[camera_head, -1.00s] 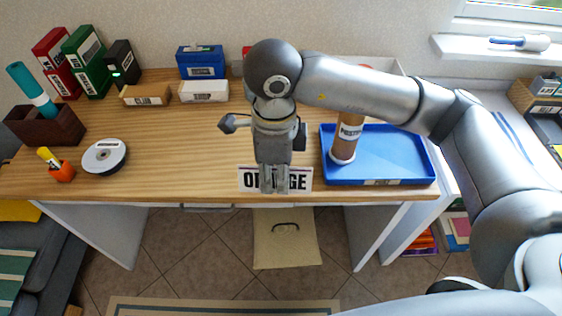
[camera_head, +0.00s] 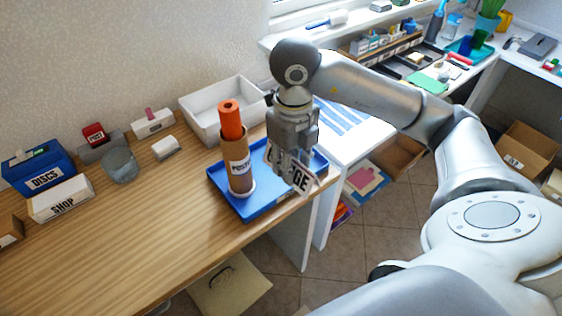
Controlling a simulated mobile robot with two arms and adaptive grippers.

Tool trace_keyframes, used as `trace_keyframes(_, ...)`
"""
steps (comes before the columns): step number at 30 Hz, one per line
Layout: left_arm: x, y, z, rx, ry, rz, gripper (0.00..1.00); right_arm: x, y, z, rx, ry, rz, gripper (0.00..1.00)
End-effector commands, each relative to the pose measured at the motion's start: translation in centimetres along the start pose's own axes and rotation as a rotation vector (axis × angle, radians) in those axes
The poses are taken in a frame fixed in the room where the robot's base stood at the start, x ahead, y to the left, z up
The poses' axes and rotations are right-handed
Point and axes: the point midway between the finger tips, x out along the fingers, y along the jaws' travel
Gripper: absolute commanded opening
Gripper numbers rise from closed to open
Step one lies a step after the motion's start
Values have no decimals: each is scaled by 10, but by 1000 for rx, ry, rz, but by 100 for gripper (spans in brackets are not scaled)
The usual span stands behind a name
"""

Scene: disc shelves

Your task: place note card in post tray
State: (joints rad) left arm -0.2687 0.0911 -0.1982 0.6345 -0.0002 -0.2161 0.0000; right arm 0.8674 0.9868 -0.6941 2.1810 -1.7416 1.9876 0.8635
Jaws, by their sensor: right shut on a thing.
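The note card (camera_head: 303,180) is white with black letters, of which "GE" shows. My right gripper (camera_head: 287,172) is shut on it, and its fingers hide the middle of the card. The card is tilted and appears over the right front part of a blue tray (camera_head: 250,214). I cannot tell how high above the tray it is. No post label can be read on this tray in this view. A brown tube with an orange roll (camera_head: 240,172) stands upright in the tray, left of the gripper. My left gripper is not in view.
A white open bin (camera_head: 203,124) stands behind the tray. The wooden desk (camera_head: 150,240) is clear in front.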

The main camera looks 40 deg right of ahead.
Motion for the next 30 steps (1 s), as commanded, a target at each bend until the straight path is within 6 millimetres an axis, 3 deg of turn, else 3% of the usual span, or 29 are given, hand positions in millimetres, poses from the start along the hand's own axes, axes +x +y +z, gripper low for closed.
trace_keyframes(5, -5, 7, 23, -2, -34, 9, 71, 3, -15, 8, 58, 1, 3, 20)
trace_keyframes(12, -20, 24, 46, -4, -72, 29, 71, 25, -39, 54, 58, 3, 4, 20)
trace_keyframes(16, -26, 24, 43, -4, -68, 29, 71, 37, -52, 77, 55, 3, 3, 20)
trace_keyframes(21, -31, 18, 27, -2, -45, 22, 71, 70, -64, 100, 55, 3, 4, 20)
trace_keyframes(25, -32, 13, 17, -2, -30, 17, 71, 86, -70, 112, 51, 1, 3, 20)
trace_keyframes(30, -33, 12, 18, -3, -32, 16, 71, 94, -73, 117, 50, 0, 2, 20)
